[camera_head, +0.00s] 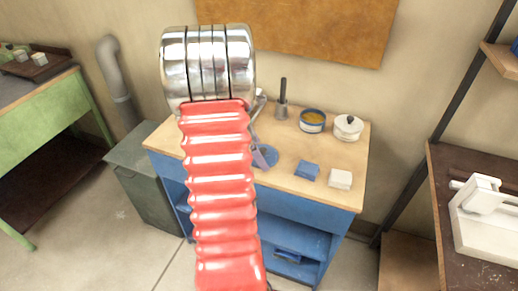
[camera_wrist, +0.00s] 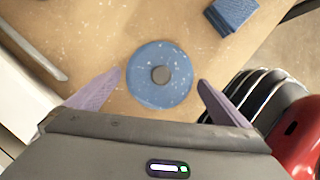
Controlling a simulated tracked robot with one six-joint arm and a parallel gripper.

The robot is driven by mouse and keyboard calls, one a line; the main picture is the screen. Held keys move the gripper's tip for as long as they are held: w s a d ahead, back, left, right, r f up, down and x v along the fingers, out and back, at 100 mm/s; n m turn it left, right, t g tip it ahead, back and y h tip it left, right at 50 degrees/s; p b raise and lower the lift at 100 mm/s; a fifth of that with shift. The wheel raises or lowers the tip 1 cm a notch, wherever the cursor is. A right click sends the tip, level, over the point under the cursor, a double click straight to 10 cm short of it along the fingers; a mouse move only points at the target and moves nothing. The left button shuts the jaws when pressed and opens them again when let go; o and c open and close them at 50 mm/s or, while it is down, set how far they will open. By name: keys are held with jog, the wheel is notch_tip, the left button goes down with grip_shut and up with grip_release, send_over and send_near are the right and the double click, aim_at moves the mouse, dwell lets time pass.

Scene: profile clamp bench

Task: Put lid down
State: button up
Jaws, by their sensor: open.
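The blue speckled lid (camera_wrist: 160,98) with a round grey knob shows in the wrist view, knob up, apparently flat on the wooden bench top. In the head view the lid (camera_head: 271,153) lies near the bench's middle, partly behind my gripper (camera_head: 260,154). My gripper (camera_wrist: 160,77) is open, with one purple finger on either side of the lid. Nothing is held between the fingers. Any contact with the lid cannot be told.
A blue-rimmed pot (camera_head: 312,121) with orange-brown contents stands uncovered at the back, beside a white lidded pot (camera_head: 348,128). A grey holder (camera_head: 281,110) stands left of them. A blue block (camera_head: 307,171) and a white block (camera_head: 340,179) lie at the front right.

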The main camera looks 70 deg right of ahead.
jog(key=v, duration=1.2)
jog(key=shift+a+f, duration=0.1)
jog(key=shift+w, duration=0.1)
dwell(0.3)
